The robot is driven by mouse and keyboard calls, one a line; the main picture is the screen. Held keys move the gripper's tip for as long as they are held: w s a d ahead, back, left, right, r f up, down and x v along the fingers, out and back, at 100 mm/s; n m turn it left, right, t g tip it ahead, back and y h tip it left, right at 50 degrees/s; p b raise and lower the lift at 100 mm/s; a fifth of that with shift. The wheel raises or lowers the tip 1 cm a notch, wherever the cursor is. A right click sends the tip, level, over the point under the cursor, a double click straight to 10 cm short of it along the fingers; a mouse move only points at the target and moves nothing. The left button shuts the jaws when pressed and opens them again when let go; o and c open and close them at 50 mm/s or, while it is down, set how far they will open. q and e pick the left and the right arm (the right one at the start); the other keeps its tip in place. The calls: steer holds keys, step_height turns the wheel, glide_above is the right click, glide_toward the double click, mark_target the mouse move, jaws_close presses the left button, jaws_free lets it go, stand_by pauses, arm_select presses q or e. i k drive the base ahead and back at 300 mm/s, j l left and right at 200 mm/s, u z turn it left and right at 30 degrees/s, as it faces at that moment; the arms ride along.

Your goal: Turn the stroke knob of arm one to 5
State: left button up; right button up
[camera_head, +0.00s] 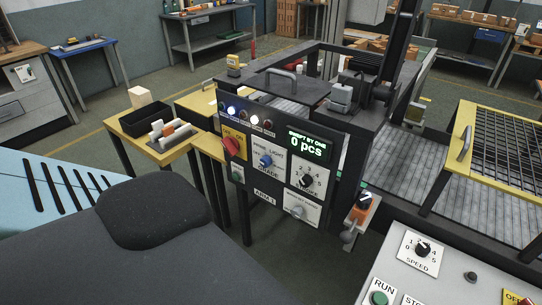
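The arm 1 panel (262,190) is a dark upright control face in the middle of the head view. The stroke knob (306,181) is a black knob on a white numbered plate at the panel's right, below the green display (306,144), which reads "0 pcs". Its pointer is too small to read for certain. A blue knob (265,161) marked prime and light is to its left, and a grey knob (298,211) is below it. A red switch (232,146) on yellow is at the panel's left edge. Neither of my grippers is in view.
A yellow side table (188,148) with a black bin (146,119) stands left of the panel. An orange-topped lever unit (362,208) juts out at the panel's lower right. A grey console with a speed knob (422,248) fills the lower right. A yellow-framed mesh guard (492,125) stands at right.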

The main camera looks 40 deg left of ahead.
mark_target(306, 181)
steer(key=i+l+u, duration=0.1)
steer(key=u, duration=1.15)
